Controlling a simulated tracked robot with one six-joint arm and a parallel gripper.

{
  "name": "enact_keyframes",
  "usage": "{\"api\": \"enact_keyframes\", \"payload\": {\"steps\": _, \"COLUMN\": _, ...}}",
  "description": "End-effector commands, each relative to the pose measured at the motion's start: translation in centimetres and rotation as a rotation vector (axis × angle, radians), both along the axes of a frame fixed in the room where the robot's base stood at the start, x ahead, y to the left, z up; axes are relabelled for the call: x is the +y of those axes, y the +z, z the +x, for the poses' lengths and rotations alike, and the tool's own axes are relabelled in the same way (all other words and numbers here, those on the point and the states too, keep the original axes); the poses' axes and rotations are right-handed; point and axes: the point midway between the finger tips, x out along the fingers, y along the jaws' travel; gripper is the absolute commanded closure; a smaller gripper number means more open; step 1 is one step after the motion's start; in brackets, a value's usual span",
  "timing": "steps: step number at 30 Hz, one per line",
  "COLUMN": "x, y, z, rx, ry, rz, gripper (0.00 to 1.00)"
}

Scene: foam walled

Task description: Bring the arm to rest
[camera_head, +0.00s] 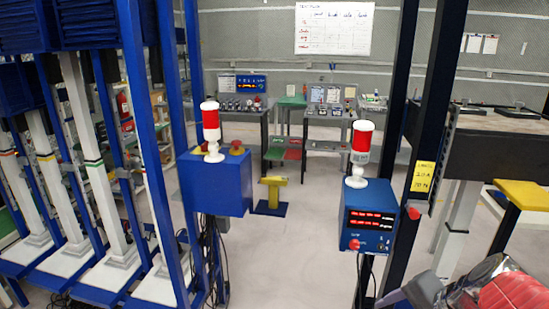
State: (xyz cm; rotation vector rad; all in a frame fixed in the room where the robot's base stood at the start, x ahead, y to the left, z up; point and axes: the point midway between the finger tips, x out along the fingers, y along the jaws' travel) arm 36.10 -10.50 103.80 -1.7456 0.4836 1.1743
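The task names no object apart from my arm. Rounded grey and red parts (490,290) show close up at the lower right corner, cut off by the picture's edge. They may be part of my arm, but I cannot tell for sure. I make out no gripper fingers, and nothing held shows.
A blue control box (216,183) with a red-white lamp stands left of centre. A blue display box (368,216) with another lamp stands at right, beside a dark post (437,120). Blue-framed machinery (134,110) fills the left. A yellow-topped stand (273,190) is behind; pale floor (290,260) is open between the boxes.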

Motion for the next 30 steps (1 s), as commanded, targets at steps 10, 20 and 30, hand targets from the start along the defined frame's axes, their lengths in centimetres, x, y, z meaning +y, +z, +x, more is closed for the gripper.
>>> {"api": "enact_keyframes", "payload": {"steps": 10, "x": 5.6, "y": 2.0, "z": -1.7, "rx": -0.029, "ry": 0.395, "rz": -0.276, "gripper": 0.35}}
{"api": "enact_keyframes", "payload": {"steps": 20, "x": 9.4, "y": 3.9, "z": -4.4, "rx": -0.076, "ry": 0.724, "rz": -0.520, "gripper": 0.35}}
{"api": "enact_keyframes", "payload": {"steps": 30, "x": 10.5, "y": 4.6, "z": -6.2, "rx": -0.095, "ry": 0.868, "rz": -0.639, "gripper": 0.35}}
